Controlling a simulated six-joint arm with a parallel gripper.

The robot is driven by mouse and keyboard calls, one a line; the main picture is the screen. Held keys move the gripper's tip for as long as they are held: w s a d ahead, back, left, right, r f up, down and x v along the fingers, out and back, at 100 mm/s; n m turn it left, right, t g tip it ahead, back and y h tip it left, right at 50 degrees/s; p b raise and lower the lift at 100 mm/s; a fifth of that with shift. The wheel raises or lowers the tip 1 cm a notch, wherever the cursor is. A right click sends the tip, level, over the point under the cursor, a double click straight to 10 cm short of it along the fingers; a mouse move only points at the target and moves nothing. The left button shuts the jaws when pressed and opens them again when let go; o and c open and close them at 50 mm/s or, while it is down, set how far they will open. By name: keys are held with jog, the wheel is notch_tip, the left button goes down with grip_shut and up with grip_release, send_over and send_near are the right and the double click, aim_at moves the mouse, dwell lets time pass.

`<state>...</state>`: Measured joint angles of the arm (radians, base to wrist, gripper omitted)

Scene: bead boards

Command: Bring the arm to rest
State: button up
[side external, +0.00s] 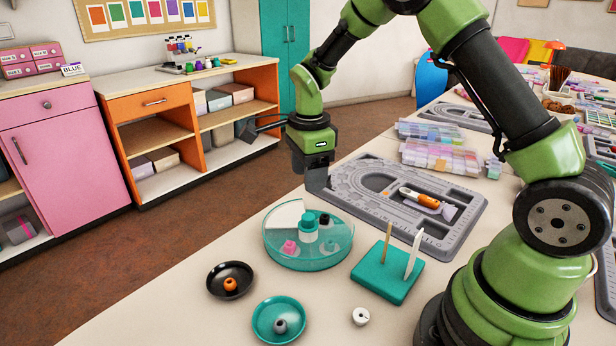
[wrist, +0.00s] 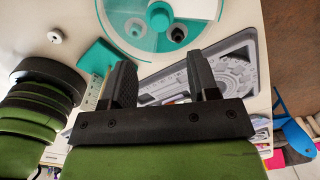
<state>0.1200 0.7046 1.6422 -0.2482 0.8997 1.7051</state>
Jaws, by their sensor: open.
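My gripper (side external: 316,180) hangs above the table, over the left end of the grey bead board (side external: 462,232). In the wrist view my gripper (wrist: 165,72) shows two dark fingers set apart, with nothing between them. The tray also shows at the top of the wrist view (wrist: 118,38).
A white bead (side external: 360,316) lies loose. A teal block (side external: 378,281) bears two upright pegs. An orange-handled tool (side external: 420,197) lies on the board.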

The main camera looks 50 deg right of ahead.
jog(key=s+a+r+n+t+y, duration=0.1)
jog(key=s+a+r+n+t, duration=0.15)
jog(key=s+r+n, duration=0.45)
jog(key=s+a+r+n+t, duration=0.25)
jog(key=s+r+n, duration=0.35)
jog(key=r, duration=0.3)
jog(key=s+a+r+n+t+y, duration=0.1)
jog(key=s+a+n+t, duration=0.1)
jog(key=s+n, duration=0.4)
jog(key=shift+s+n, duration=0.3)
jog(key=shift+s, duration=0.45)
